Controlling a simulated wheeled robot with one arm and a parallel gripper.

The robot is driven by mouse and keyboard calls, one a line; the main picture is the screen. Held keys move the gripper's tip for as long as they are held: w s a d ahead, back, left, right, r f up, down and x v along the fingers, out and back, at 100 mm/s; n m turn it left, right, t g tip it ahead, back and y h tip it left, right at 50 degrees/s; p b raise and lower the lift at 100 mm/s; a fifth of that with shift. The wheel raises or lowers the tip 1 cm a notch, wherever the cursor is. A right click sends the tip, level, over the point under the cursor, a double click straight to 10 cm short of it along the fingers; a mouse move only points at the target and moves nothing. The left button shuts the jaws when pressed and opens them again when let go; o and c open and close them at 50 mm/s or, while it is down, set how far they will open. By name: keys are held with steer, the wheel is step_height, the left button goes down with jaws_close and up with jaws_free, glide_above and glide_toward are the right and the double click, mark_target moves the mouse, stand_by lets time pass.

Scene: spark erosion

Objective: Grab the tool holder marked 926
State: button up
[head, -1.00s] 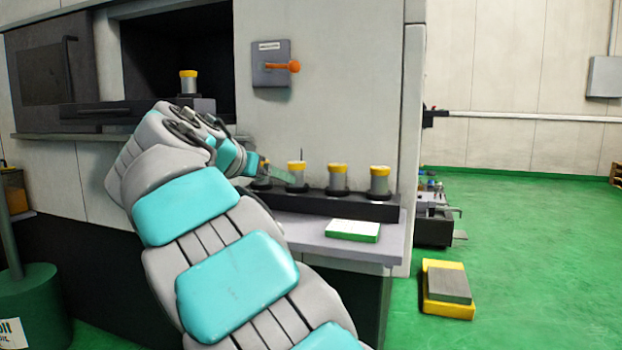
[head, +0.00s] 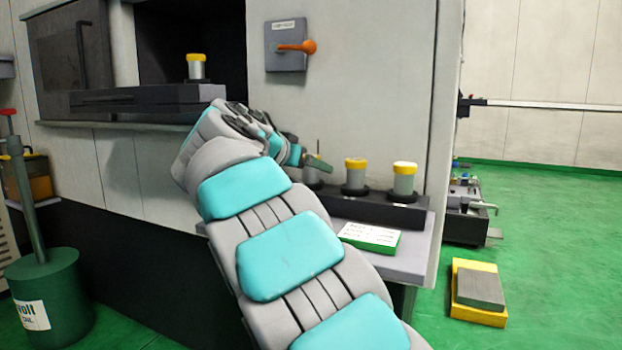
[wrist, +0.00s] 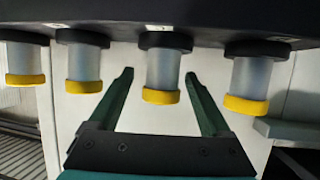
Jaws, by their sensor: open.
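Several grey cylindrical tool holders with yellow bands stand in a row on a dark rail (head: 380,209). In the head view I see a right one (head: 404,180), a middle one (head: 355,176) and one partly hidden behind my gripper (head: 312,160). The wrist view shows the row inverted: far-left (wrist: 25,60), second (wrist: 86,65), third (wrist: 163,70) and far-right (wrist: 249,75). My gripper (wrist: 158,78) is open and empty. The third holder appears between its fingers, but whether they reach around it is unclear. Rail labels are too small to read, so I cannot tell which is 926.
Another yellow-banded holder (head: 196,67) stands on the machine's dark ledge (head: 140,98). A green-and-white box (head: 370,237) lies on the shelf before the rail. An orange-handled switch (head: 288,46) is on the wall.

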steer(key=x, duration=0.4)
steer(key=shift+a+f, duration=0.1)
steer(key=shift+a, duration=0.05)
jaws_close()
stand_by(0.5)
